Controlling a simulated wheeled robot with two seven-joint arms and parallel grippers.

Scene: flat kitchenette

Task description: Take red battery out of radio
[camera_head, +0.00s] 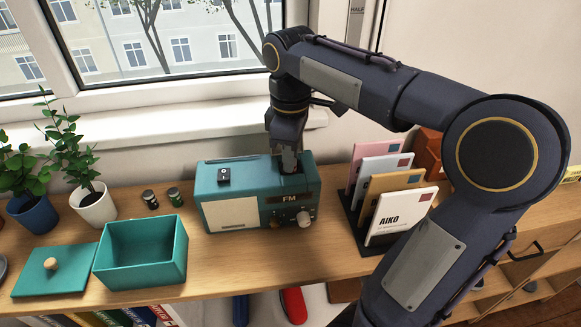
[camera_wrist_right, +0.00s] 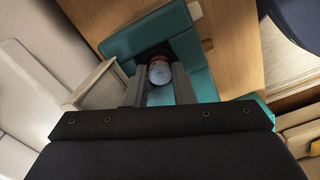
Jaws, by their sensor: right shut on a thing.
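The teal radio (camera_head: 240,180) with a cream speaker panel stands on the wooden counter. My right gripper (camera_head: 289,165) points straight down into the opening at the right of the radio's top. In the right wrist view, my right gripper (camera_wrist_right: 160,80) is shut on the red battery (camera_wrist_right: 160,72), whose pale round end and a bit of red side show between the fingers. The battery is in or just over the dark opening; its depth is hard to tell. The radio (camera_wrist_right: 145,38) also shows there. In the head view the fingers hide the battery. My left gripper is out of view.
Two small batteries (camera_head: 173,197) stand left of the radio. An open teal box (camera_head: 142,260) and its lid (camera_head: 55,270) are at the front left. A letter rack (camera_head: 352,215) stands close on the right.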

